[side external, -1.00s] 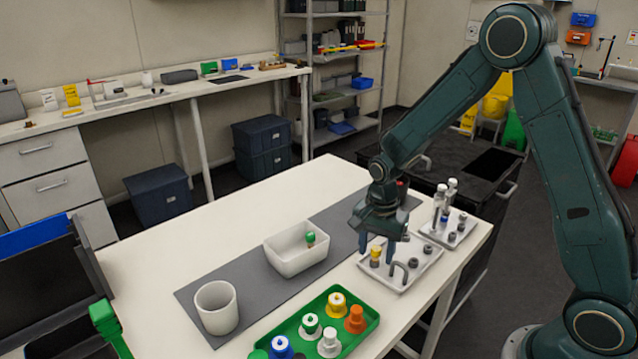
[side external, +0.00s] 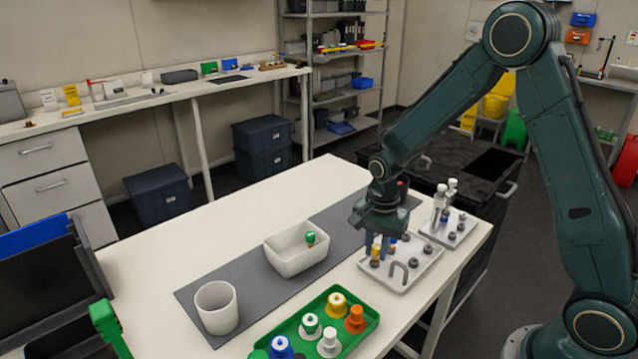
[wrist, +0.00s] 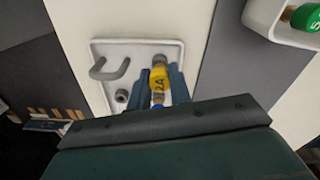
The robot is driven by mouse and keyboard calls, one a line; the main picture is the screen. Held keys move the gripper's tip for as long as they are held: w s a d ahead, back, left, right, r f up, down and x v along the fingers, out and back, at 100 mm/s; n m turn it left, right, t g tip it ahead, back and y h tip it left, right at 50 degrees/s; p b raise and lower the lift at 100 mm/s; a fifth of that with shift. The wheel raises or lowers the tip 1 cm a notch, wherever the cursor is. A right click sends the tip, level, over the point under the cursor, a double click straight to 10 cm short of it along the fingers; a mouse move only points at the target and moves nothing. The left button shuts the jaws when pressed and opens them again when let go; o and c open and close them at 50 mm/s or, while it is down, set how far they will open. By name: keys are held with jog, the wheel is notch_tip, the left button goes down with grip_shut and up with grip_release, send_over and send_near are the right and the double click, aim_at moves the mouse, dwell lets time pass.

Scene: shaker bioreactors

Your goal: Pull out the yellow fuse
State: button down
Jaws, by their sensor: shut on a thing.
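The yellow fuse (side external: 376,251) stands upright in a grey socket on the white fuse plate (side external: 409,279). The fingers are shut on the fuse, as the wrist view also shows at my gripper (wrist: 160,85). The fuse's far side and the contact faces are partly hidden by the fingers.
A grey hooped handle (side external: 400,268) rises from the plate close to the gripper. A smaller plate with vials (side external: 449,236) stands behind right. A white bin (side external: 296,262) holds a green-capped item. A green tray (side external: 368,327) with coloured caps stands in front, beside a white cup (side external: 216,322).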

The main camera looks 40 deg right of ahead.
aim_at(377, 246)
jog(key=shift+r, duration=1.2)
dwell(0.7)
jog(key=shift+r, duration=1.35)
